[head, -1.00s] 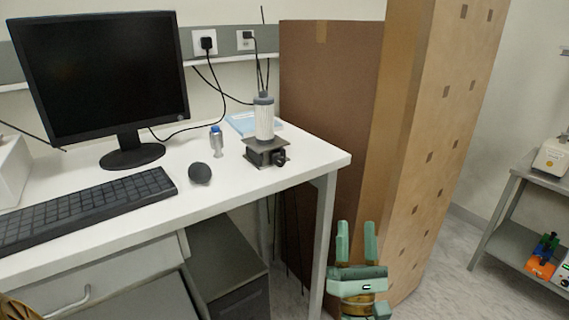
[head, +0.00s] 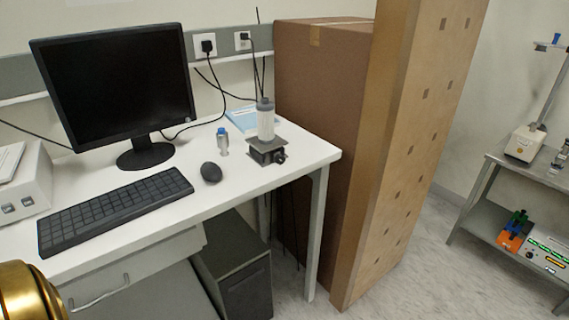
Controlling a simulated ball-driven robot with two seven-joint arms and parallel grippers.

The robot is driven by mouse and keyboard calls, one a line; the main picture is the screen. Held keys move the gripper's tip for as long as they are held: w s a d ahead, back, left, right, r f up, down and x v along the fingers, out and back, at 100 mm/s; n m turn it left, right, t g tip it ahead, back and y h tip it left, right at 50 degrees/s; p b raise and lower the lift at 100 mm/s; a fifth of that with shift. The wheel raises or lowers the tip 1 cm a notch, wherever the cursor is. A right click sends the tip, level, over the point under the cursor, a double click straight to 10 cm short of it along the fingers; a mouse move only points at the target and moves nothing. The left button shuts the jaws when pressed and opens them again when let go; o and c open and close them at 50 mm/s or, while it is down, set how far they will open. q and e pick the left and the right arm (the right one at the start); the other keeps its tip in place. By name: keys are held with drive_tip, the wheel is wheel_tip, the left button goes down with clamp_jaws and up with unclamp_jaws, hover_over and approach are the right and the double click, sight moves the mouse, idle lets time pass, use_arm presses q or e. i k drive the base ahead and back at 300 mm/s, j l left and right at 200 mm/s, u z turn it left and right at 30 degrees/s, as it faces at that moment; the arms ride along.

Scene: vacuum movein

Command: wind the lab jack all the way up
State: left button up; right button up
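The lab jack (head: 266,153) stands low on the white desk near its right corner. Its dark knob (head: 280,156) faces front right. A clear cylinder with a grey cap (head: 265,120) stands upright on the jack's top plate. A gold rounded part of my own arm shows at the lower left edge. Neither gripper shows in the head view now, and nothing touches the jack.
The desk (head: 240,185) holds a monitor (head: 118,85), keyboard (head: 115,208), mouse (head: 211,172), and small blue-capped vial (head: 222,141). Tall cardboard boxes (head: 322,110) stand right of the desk. A metal cart (head: 480,215) stands far right. Floor is clear between cart and boxes.

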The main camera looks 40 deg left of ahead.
sight(279, 159)
drive_tip(key=i+u, duration=0.1)
drive_tip(key=u, duration=1.45)
drive_tip(key=i+l+u, duration=0.15)
drive_tip(key=l+u, duration=0.3)
drive_tip(key=i+l+u, duration=0.15)
drive_tip(key=l+u, duration=1.1)
